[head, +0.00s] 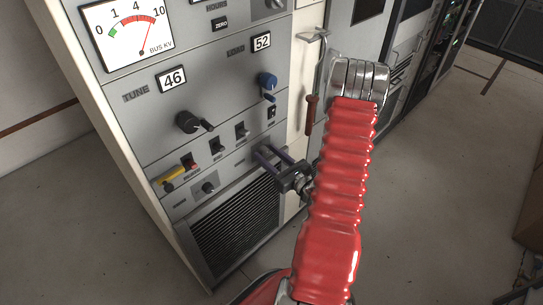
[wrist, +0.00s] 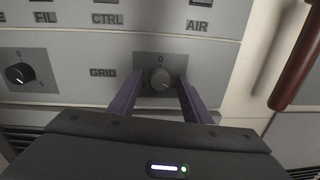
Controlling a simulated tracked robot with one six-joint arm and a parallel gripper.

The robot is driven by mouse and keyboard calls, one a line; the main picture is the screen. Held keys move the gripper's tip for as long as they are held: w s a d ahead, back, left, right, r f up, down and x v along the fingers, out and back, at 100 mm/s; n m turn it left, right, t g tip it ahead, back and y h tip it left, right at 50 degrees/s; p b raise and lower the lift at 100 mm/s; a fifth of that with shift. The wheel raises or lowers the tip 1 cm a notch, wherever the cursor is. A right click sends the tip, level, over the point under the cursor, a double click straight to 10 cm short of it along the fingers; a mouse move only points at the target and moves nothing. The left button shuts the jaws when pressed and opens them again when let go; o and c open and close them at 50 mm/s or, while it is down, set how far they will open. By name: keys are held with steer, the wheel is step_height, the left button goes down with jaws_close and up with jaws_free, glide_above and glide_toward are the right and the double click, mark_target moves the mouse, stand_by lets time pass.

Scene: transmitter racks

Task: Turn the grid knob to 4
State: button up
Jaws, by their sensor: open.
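The grid knob (wrist: 161,79) is a small round dark knob on a grey square plate, right of the word GRID in the wrist view. A 0 is printed above it; I cannot tell clearly where its pointer stands, and other scale marks are hidden or too small. My gripper (wrist: 159,88) is open, with one purple finger on each side of the knob and small gaps showing. In the head view my gripper (head: 264,158) reaches the lower right of the cabinet front, and the grid knob is not clearly visible there.
A similar knob (wrist: 20,74) sits to the left on the same panel. Above are switches labelled FIL, CTRL and AIR. A red-brown handle (head: 311,115) hangs at the cabinet's right edge.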

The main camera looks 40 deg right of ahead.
steer(key=s, duration=1.3)
steer(key=shift+s+a, duration=0.2)
steer(key=shift+s, duration=0.2)
steer(key=shift+f, duration=0.1)
